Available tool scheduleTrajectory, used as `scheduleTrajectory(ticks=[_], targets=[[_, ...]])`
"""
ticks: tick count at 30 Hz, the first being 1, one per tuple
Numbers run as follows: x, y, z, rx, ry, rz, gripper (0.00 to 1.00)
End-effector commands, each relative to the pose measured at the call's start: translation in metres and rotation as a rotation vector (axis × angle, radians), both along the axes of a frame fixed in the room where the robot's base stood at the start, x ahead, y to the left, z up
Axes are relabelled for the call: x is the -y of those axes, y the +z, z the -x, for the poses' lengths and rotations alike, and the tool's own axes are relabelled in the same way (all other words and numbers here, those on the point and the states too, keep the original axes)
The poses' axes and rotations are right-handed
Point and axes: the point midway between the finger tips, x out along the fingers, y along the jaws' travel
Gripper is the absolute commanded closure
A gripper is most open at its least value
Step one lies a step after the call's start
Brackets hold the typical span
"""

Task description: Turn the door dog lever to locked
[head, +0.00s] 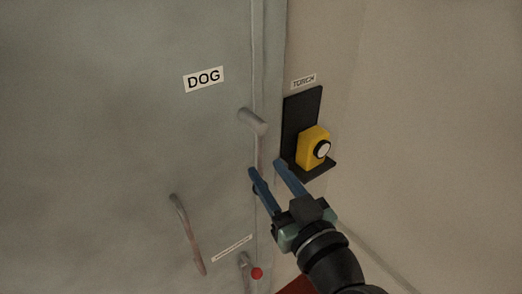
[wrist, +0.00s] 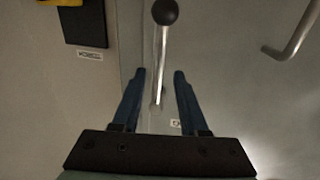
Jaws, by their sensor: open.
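The door dog lever sits below the DOG label (head: 204,79) on the grey-green door (head: 110,110). Its pale hub (head: 253,122) is at the door's right edge, and its thin rod (head: 261,148) hangs down from it. In the wrist view, which looks upside down, the rod (wrist: 162,55) ends in a black ball knob (wrist: 165,12). My gripper (wrist: 158,72) is open, one blue finger on each side of the rod in the picture. I see no contact with the rod.
A yellow torch (head: 311,148) sits on a black bracket (head: 302,108) on the wall, close right of my gripper. A bent door handle (head: 187,235) is at lower left. A small red-knobbed lever (head: 257,273) is below. The wall at right is bare.

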Motion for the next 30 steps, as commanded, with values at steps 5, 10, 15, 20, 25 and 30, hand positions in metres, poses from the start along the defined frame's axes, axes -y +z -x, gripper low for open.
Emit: scheduleTrajectory(ticks=[5,10,15,20,25,30], targets=[[-0.012,0.002,-0.026,0.0,0.001,-0.001,0.57],[-0.018,0.001,-0.038,0.001,0.0,0.0,0.57],[-0.018,0.0,-0.04,0.0,-0.001,0.001,0.57],[-0.018,0.0,-0.04,0.0,-0.001,0.0,0.6],[-0.018,0.0,-0.039,0.0,-0.001,0.0,0.91],[-0.018,0.0,-0.039,0.0,-0.001,0.0,1.0]])
